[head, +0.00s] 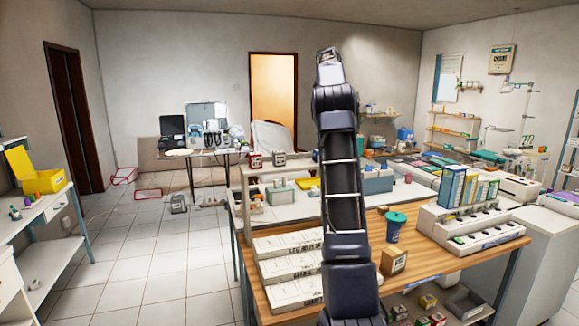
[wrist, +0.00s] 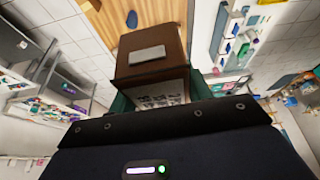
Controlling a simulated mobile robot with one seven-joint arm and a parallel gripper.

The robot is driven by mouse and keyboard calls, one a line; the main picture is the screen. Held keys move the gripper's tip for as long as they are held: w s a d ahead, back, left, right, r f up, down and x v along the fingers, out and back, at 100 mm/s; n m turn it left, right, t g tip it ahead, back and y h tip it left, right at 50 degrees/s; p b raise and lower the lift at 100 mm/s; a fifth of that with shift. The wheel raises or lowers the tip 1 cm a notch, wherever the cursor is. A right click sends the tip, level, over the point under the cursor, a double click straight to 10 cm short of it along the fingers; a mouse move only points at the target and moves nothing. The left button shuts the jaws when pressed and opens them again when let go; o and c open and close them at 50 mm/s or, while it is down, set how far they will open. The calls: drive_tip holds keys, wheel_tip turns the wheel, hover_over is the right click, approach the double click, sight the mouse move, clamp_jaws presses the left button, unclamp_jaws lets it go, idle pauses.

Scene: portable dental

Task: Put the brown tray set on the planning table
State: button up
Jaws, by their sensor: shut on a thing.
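The brown tray set (wrist: 150,45) shows in the wrist view as a brown boxy piece with a pale label, beyond the dark body of my gripper. My gripper (wrist: 158,98) is shut on it; the exact contact is hard to make out. A wooden surface (wrist: 122,14) shows behind the brown tray set.
Several white boxes (head: 285,262) lie on the table's left part. A teal-lidded cup (head: 394,228), a small brown box (head: 393,262) and a rack of binders (head: 465,222) stand to the right. A bench with a yellow bin (head: 40,180) is at left. Tiled floor is open at left centre.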

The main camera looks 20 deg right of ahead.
hover_over(305, 163)
drive_tip(key=a, duration=0.2)
drive_tip(key=f, duration=2.5)
drive_tip(key=shift+d, duration=0.35)
drive_tip(key=shift+f, duration=0.1)
drive_tip(key=o, duration=1)
drive_tip(key=shift+o, duration=0.5)
